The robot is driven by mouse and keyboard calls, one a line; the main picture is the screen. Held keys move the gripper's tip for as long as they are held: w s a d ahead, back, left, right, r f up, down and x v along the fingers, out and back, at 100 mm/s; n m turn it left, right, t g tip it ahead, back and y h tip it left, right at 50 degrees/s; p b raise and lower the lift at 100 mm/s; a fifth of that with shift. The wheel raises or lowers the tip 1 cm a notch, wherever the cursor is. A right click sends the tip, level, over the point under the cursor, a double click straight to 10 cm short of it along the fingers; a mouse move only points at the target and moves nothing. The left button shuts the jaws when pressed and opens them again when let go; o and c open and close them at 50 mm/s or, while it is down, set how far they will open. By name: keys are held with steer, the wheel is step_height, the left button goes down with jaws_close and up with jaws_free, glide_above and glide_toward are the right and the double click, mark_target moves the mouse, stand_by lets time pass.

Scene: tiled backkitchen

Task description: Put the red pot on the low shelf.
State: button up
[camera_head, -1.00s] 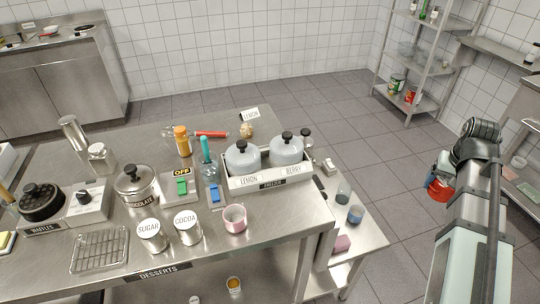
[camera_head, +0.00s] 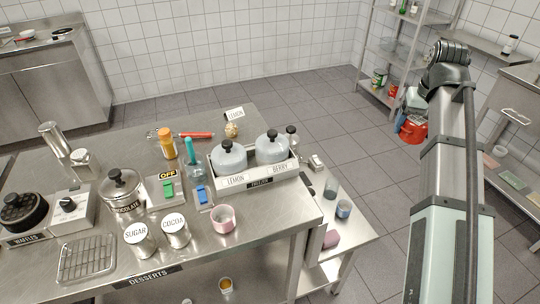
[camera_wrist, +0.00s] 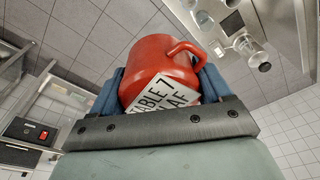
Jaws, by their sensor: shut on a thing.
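My gripper (camera_wrist: 155,88) is shut on the red pot (camera_wrist: 160,62), with one blue finger on each side of it in the wrist view. The pot has a loop handle at its right, and a white card with black lettering (camera_wrist: 165,95) shows against its side. In the head view the red pot (camera_head: 414,132) hangs in the air at the right, above the floor and partly hidden by my arm. The shelf rack (camera_head: 375,97) with low boards stands at the back right, apart from the pot. Which board is the low shelf, I cannot tell for sure.
A green can (camera_head: 379,78) and a red can (camera_head: 394,88) stand on the rack's lower board. The dessert counter (camera_head: 200,262) is crowded at the left, with a lower side table (camera_head: 345,222) beside it. Open floor (camera_head: 330,125) lies between counter and rack.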

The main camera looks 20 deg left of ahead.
steer(key=a+n, duration=0.5)
steer(key=a, duration=1.6)
steer(key=n+g+y, duration=0.1)
steer(key=n+g, duration=0.1)
steer(key=n, duration=0.9)
glide_above(149, 170)
steer(key=shift+d+f, duration=0.15)
steer(key=shift+f, duration=3.7)
steer(key=shift+d+f, duration=0.15)
steer(key=shift+f, duration=3.7)
steer(key=o, duration=1.1)
steer(key=shift+f, duration=0.1)
